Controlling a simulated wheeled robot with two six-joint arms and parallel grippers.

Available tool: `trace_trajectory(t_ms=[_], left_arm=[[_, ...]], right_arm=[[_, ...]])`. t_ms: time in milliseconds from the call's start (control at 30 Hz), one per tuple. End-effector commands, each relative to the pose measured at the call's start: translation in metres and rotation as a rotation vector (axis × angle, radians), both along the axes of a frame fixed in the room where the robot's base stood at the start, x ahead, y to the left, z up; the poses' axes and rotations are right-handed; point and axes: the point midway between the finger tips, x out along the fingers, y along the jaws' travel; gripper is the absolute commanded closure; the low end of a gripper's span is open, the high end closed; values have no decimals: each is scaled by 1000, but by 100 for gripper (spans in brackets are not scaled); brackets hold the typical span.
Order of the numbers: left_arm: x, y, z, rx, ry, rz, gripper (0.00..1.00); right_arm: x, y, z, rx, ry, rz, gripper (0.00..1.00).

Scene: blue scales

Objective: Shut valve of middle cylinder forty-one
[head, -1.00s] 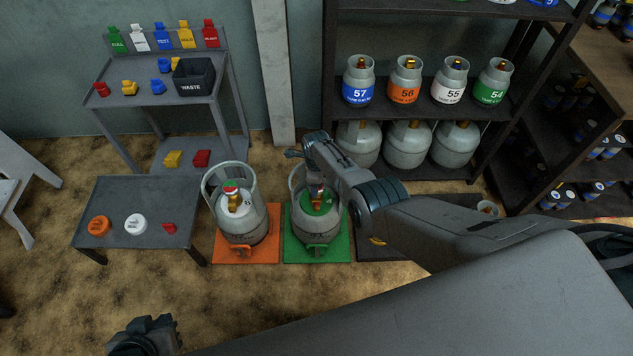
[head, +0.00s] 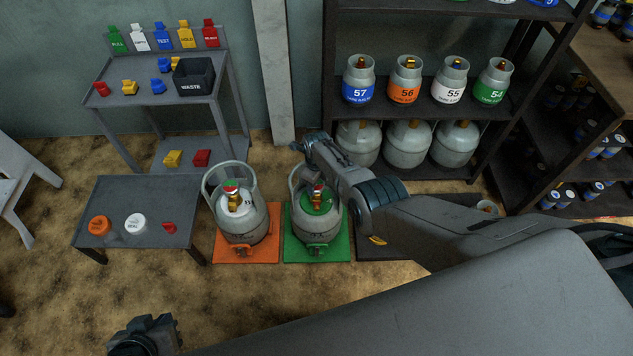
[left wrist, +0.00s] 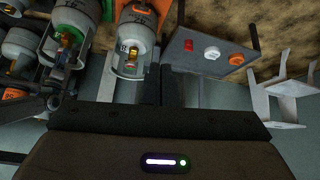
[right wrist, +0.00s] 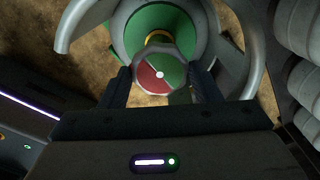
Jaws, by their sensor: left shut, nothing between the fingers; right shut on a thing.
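The middle cylinder (head: 304,228) is grey with a green collar and stands upright on a green mat (head: 340,250). Its valve knob (right wrist: 155,78), half red and half green, faces the camera in the right wrist view. My right gripper (right wrist: 162,72) has a finger on each side of this knob and is shut on it. In the head view my right wrist partly covers the cylinder's top, and its number cannot be read. My left gripper (head: 150,332) is shut and empty, low at the front left, away from the cylinders.
Another cylinder (head: 246,224) with a white collar stands to the left on an orange mat (head: 230,255). A low table (head: 180,190) holds orange and white caps and a small red piece. Shelves (head: 430,110) with more cylinders stand behind. Open floor lies in front of the mats.

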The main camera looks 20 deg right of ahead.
Motion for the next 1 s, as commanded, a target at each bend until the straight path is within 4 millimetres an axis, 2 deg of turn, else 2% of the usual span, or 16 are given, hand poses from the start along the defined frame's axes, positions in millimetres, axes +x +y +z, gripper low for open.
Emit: trace_trajectory(t_ms=[167, 200, 267, 300, 667, 767, 1000], left_arm=[[0, 0, 0, -1, -2, 1, 100], [0, 0, 0, -1, -2, 1, 100], [0, 0, 0, -1, -2, 1, 100], [0, 0, 0, -2, -3, 0, 100], [-1, 1, 3, 6, 11, -1, 100], [-2, 6, 9, 34, 48, -6, 100], [-17, 22, 30, 113, 200, 2, 100]], right_arm=[[0, -1, 0, -1, 0, 0, 66], [0, -1, 0, -1, 0, 0, 35], [0, -1, 0, -1, 0, 1, 24], [0, -1, 0, -1, 0, 1, 21], [0, 0, 4, -1, 1, 1, 21], [0, 0, 13, -1, -1, 1, 21], [0, 0, 46, 0, -1, 1, 21]])
